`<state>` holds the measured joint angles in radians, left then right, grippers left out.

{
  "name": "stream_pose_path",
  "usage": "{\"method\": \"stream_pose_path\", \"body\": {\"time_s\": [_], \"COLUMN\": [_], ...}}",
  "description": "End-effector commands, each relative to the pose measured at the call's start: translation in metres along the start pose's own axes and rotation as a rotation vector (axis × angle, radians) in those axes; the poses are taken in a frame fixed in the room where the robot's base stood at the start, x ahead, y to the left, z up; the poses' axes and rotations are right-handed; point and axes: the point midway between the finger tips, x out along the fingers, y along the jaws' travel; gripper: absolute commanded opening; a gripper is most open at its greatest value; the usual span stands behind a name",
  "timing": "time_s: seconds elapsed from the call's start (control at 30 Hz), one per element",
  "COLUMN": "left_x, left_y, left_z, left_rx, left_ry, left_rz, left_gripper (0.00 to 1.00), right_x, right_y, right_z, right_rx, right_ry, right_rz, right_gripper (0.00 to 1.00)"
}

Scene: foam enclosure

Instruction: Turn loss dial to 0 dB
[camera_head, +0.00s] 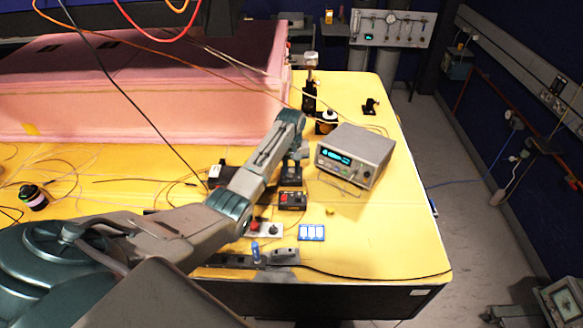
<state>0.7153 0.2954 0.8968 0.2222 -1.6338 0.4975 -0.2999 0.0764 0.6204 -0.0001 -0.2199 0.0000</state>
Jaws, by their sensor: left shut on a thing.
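My left arm reaches from the lower left across the yellow table (375,225), its wrist bent down at the far end. My left gripper (297,158) is small in view and shut, pointing down at a black box (291,178) left of the grey instrument. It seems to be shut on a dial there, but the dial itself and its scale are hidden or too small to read. My right gripper is not in view.
A grey instrument (356,155) with a lit blue display stands just right of the gripper. A black box with a red button (292,200) sits nearer. A pink foam enclosure (150,85) fills the back left. Thin fibres cross the table. The table's right side is fairly clear.

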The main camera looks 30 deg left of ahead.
Motion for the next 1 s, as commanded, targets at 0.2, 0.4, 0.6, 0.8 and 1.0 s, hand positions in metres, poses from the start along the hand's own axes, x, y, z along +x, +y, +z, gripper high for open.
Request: {"method": "stream_pose_path", "body": {"time_s": [0.2, 0.4, 0.6, 0.8, 1.0], "left_x": [-0.0024, -0.0026, -0.0028, -0.0029, -0.0030], "left_y": [-0.0001, -0.0003, -0.0004, -0.0004, -0.0004], "left_z": [-0.0016, -0.0017, -0.0018, -0.0020, -0.0021], "left_rx": [-0.177, -0.300, -0.374, -0.405, -0.410], "left_ry": [0.005, 0.005, 0.006, 0.006, 0.006], "left_rz": [0.002, 0.002, 0.003, 0.003, 0.003], "left_gripper": [0.02, 0.02, 0.02, 0.02, 0.02], "right_x": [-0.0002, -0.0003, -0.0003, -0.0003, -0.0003], "right_y": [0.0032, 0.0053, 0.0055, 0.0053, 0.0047], "right_z": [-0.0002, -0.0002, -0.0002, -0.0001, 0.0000], "right_rx": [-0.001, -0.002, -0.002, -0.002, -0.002], "right_ry": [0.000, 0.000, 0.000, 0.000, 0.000], "right_rz": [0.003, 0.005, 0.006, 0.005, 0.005], "right_gripper": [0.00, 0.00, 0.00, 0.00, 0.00]}}
